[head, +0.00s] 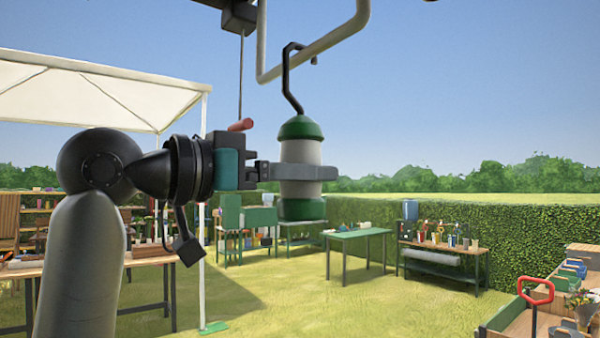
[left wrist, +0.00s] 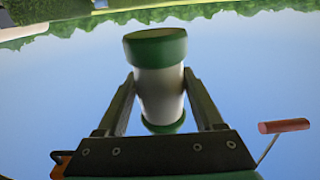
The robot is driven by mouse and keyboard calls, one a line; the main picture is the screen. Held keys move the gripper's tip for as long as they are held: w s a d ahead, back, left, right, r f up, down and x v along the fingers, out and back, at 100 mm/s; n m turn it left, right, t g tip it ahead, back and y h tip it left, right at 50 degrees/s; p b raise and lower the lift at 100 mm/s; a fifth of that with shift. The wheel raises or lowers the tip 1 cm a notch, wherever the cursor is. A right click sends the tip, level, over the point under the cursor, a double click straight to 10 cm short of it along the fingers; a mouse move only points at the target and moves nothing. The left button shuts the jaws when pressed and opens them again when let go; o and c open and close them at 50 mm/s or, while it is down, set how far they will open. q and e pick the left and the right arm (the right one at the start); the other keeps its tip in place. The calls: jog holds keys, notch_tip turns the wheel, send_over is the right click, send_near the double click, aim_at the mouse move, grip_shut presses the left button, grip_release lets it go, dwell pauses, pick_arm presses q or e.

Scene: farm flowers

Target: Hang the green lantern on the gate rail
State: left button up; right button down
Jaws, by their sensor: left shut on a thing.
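The green lantern (head: 300,152) has a pale body, green top and bottom, and a black hook (head: 286,78) rising from its top. It hangs upright in the air. My left gripper (head: 298,172) is shut around its pale body; the left wrist view shows the lantern (left wrist: 160,92) between both fingers. A grey bent bar (head: 318,47), seemingly the gate rail, is at the top of the head view. The hook's bend overlaps the bar in the picture, its tip at the bar's right side. I cannot tell whether they touch. My right gripper is not in view.
A white canopy (head: 85,92) stands at left over wooden tables. A green table (head: 357,234) and a potting bench (head: 441,250) stand on the grass further back, before a hedge (head: 540,237). A red handle (head: 536,291) shows at lower right. Open air surrounds the lantern.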

pick_arm(q)
jog(key=shift+f, duration=0.2)
jog(key=o, duration=1.3)
dwell(0.5)
jog(key=b+v, duration=0.1)
jog(key=v, duration=0.3)
jog(key=b+v, duration=0.1)
jog(key=v, duration=0.4)
jog(key=f+b+v, duration=0.1)
jog(key=v, duration=0.4)
jog(key=shift+f, duration=0.1)
dwell(1.1)
dwell(0.3)
